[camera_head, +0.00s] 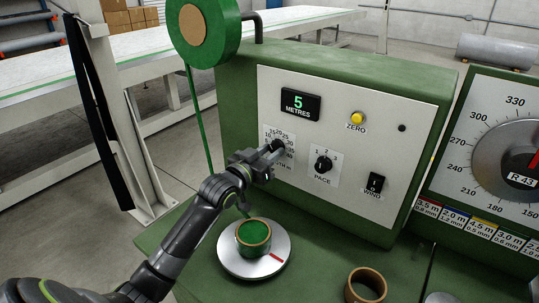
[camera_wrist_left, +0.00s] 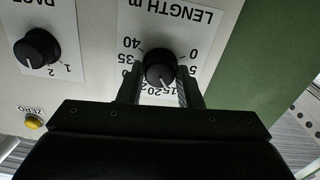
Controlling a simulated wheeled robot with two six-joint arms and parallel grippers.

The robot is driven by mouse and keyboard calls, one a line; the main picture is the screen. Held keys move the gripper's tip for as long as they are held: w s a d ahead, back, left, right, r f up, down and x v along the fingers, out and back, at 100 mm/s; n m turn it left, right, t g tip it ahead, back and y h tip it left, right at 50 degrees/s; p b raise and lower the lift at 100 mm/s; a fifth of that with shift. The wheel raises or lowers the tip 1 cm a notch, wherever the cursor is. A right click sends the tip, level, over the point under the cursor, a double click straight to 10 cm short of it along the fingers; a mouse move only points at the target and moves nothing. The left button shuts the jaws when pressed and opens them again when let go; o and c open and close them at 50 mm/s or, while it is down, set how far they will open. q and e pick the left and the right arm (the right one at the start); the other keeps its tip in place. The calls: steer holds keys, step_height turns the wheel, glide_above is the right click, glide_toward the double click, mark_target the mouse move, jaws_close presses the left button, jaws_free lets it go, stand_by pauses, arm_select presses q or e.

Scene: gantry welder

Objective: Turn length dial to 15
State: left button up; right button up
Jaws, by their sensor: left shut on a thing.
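The length dial (camera_head: 278,145) is a small black knob on the white panel, mostly hidden by my left gripper (camera_head: 269,154) in the head view. In the left wrist view, upside down, the black length dial (camera_wrist_left: 160,68) sits between the two fingers of my left gripper (camera_wrist_left: 160,88), which is shut on it. Its white pointer line aims down and slightly right in that view, near the 15 and 20 marks; I cannot tell the exact mark. My right gripper is not in view.
The display (camera_head: 293,104) above reads 5 METRES. The pace knob (camera_head: 323,164), wind switch (camera_head: 374,186) and yellow zero button (camera_head: 357,118) are to the right. A round plate (camera_head: 230,260) bearing a green-filled ring (camera_head: 254,236) is below. A green reel (camera_head: 222,28) hangs upper left.

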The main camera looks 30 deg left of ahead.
arm_select(q)
steer(key=shift+f+m, duration=0.1)
steer(key=shift+m, duration=0.5)
steer(key=o, duration=1)
steer(key=shift+s, duration=0.1)
steer(key=s, duration=0.5)
steer(key=s+a, duration=0.1)
steer(key=s, duration=0.5)
steer(key=s+a+b, duration=0.1)
steer(key=s, duration=0.5)
steer(key=shift+a, duration=0.2)
steer(key=shift+s, duration=0.1)
